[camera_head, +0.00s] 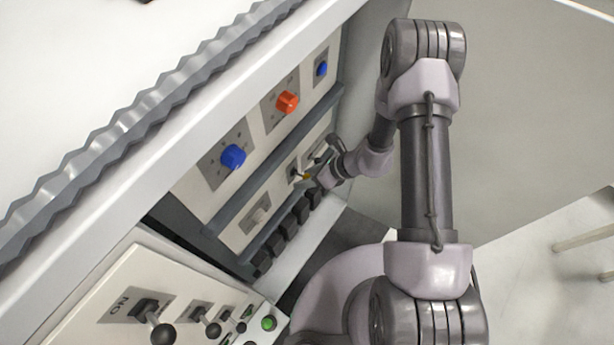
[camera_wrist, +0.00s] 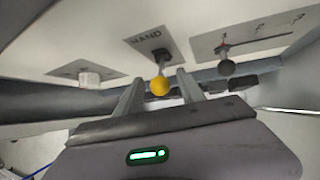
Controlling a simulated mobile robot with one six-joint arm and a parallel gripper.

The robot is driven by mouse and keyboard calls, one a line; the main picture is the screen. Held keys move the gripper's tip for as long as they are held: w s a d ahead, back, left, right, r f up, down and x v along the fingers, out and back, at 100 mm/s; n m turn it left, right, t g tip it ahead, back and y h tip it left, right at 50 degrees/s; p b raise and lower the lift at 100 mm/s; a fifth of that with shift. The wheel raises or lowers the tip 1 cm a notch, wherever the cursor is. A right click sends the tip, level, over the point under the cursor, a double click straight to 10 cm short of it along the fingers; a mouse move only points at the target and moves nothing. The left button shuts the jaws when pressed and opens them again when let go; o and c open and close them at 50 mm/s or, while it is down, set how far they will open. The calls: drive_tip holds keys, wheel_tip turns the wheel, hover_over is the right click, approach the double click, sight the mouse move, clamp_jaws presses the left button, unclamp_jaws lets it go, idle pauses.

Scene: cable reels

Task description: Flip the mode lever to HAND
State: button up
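The mode lever has a yellow ball knob (camera_wrist: 160,86) on a short stem. It stands out from a grey plate (camera_wrist: 143,41) whose upper edge reads HAND; the plate's other end is not clearly readable. In the head view the yellow knob (camera_head: 306,177) shows small beside my gripper (camera_head: 318,176). In the wrist view my gripper (camera_wrist: 160,77) has its two fingers apart, one on each side of the yellow knob. Clear gaps show between the knob and both fingers, and nothing is held. How deep the knob sits between the fingers is hard to tell.
A dark ball lever (camera_wrist: 226,68) on a marked plate stands close right of my fingers. A white knob (camera_wrist: 89,79) is at the left. The head view shows blue (camera_head: 233,156) and orange (camera_head: 287,102) knobs above, and black-ball levers (camera_head: 162,334) on a lower panel.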

drive_tip(key=p+v, duration=0.4)
drive_tip(key=v, duration=1.3)
drive_tip(key=shift+d+r, duration=0.15)
drive_tip(key=shift+r, duration=0.05)
drive_tip(key=s+a+r+n+h+b, duration=0.2)
drive_tip(key=a+r+n+b, duration=0.2)
drive_tip(key=r+n+b, duration=0.5)
drive_tip(key=s+d+r+n+t+h+b, duration=0.1)
drive_tip(key=s+r+n+t+h+b, duration=0.2)
drive_tip(key=s+r+n, duration=0.6)
drive_tip(key=s+n+h+b, duration=0.1)
drive_tip(key=s+n+b, duration=0.1)
drive_tip(key=n, duration=0.1)
drive_tip(key=shift+s+d+r+t, duration=0.25)
drive_tip(key=shift+s+r+t, duration=0.05)
drive_tip(key=shift+s+r, duration=0.05)
